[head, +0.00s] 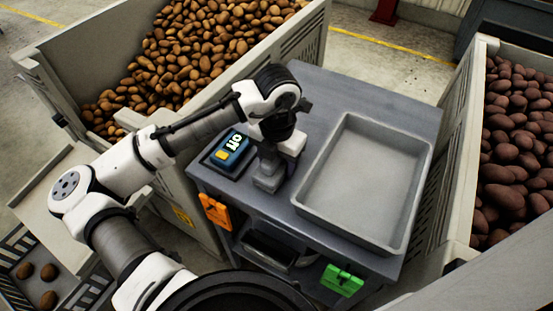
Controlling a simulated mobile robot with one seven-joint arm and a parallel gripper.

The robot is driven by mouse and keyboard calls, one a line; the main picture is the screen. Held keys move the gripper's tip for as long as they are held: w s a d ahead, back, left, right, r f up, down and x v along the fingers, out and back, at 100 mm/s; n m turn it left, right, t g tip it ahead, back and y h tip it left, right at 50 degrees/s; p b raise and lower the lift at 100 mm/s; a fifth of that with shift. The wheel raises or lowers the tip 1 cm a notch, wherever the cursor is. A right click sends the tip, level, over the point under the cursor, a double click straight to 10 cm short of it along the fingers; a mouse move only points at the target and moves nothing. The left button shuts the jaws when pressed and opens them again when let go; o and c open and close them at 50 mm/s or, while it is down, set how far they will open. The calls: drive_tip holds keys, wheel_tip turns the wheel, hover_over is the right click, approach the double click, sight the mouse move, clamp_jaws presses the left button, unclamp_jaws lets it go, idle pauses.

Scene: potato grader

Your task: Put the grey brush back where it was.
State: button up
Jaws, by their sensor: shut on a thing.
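My gripper (272,150) points down over the left part of the grey table, seen from above and partly hidden by my own wrist. It is shut on the grey brush (268,181), a blocky grey thing just below the fingers. The brush is close to the table top between the blue scale and the tray; I cannot tell whether it touches the table. The fingertips and the upper part of the brush are hard to make out.
A blue scale (231,152) stands left of the brush, and an empty grey tray (360,185) to its right. Potato crates (225,95) (462,130) stand at both sides.

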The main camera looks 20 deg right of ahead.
drive_tip(key=shift+f, duration=0.15)
drive_tip(key=o, duration=1)
drive_tip(key=shift+c, duration=0.2)
wheel_tip(320, 180, up, 12)
drive_tip(key=shift+s+r+b, duration=0.1)
drive_tip(key=shift+r+b, duration=0.15)
drive_tip(key=shift+b, duration=0.15)
